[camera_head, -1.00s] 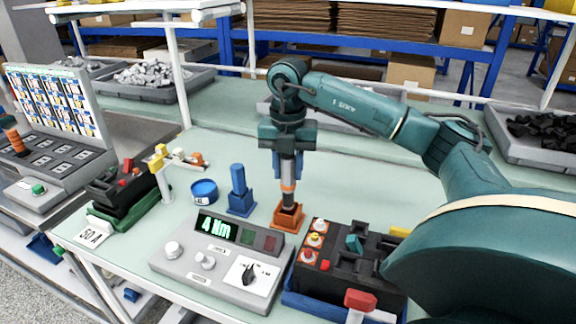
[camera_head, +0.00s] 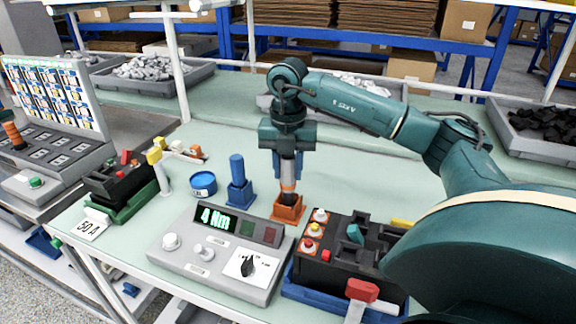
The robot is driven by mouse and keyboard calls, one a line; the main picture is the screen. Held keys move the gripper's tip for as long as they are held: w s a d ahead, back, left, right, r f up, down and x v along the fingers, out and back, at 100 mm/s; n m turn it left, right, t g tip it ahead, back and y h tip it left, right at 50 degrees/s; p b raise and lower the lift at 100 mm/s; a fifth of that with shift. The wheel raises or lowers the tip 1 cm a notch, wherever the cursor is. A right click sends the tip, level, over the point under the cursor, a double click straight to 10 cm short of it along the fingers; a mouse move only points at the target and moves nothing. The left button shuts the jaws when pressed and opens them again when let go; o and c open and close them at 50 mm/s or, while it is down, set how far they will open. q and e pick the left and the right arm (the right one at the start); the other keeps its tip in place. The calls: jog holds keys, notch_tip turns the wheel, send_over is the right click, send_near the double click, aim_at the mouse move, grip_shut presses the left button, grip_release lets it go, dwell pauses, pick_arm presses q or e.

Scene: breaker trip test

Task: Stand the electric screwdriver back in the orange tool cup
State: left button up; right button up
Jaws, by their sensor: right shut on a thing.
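The electric screwdriver (camera_head: 288,184) is upright, with an orange band and a dark lower end. Its lower end is at the orange tool cup (camera_head: 287,209) and appears to be inside its mouth; I cannot tell how deep. The cup stands on the pale green bench behind the grey control box. My right gripper (camera_head: 288,160) points down and is shut on the screwdriver's upper part, directly above the cup. The fingers partly hide the screwdriver's top. My left gripper is not in view.
A grey control box (camera_head: 200,262) reading 4 Nm stands in front. A black breaker in a blue holder (camera_head: 300,290) is close right of the cup. A blue stand (camera_head: 238,190) and a blue round tin (camera_head: 203,184) are left.

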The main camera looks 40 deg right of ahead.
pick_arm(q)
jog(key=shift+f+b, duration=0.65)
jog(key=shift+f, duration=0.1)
pick_arm(e)
jog(key=shift+f, duration=1.05)
jog(key=o, duration=1.1)
notch_tip(320, 180, up, 12)
jog(key=p, duration=0.2)
jog(key=shift+r+p, duration=0.25)
jog(key=shift+p, duration=0.05)
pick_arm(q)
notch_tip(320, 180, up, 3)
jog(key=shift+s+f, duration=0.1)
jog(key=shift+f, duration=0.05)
pick_arm(e)
jog(key=shift+r, duration=0.4)
